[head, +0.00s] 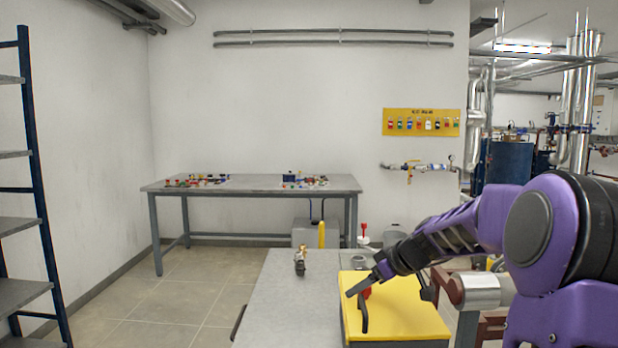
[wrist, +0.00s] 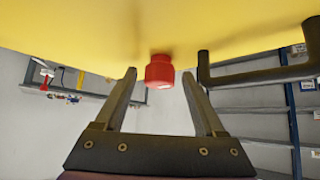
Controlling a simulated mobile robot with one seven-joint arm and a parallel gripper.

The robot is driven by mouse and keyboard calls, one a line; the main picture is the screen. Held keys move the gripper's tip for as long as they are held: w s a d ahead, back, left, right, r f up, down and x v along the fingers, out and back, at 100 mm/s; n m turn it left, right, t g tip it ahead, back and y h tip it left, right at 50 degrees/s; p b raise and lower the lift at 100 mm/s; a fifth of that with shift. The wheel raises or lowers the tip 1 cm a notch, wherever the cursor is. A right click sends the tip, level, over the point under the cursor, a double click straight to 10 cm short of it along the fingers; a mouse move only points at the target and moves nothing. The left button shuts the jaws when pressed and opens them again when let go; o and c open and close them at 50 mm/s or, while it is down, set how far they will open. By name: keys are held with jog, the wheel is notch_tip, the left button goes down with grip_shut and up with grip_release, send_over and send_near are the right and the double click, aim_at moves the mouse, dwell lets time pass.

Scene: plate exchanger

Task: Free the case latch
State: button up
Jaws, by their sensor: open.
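The yellow case (head: 405,310) lies on the grey bench at the lower right in the head view; its yellow face (wrist: 90,30) fills the top of the wrist view. A red cylindrical knob, seemingly the latch (wrist: 159,71), stands out from that face.
The grey bench (head: 280,310) is mostly bare left of the case, with a small brass valve fitting (head: 301,262) on it. A back table (head: 250,186) holds small parts. Blue shelving (head: 30,150) stands left. The black handle is close to my gripper.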

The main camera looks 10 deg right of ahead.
jog(key=m+h, duration=0.2)
jog(key=m+t+h, duration=0.1)
jog(key=m, duration=0.2)
jog(key=shift+a+r+h, duration=0.1)
jog(key=shift+a+h, duration=0.05)
jog(key=shift+h, duration=0.25)
jog(key=shift+m+h+p, duration=0.8)
jog(key=shift+m+p, duration=0.2)
jog(key=shift+m, duration=0.1)
jog(key=shift+m+h+p, duration=0.6)
jog(key=shift+m+p, duration=0.1)
jog(key=shift+p, duration=0.05)
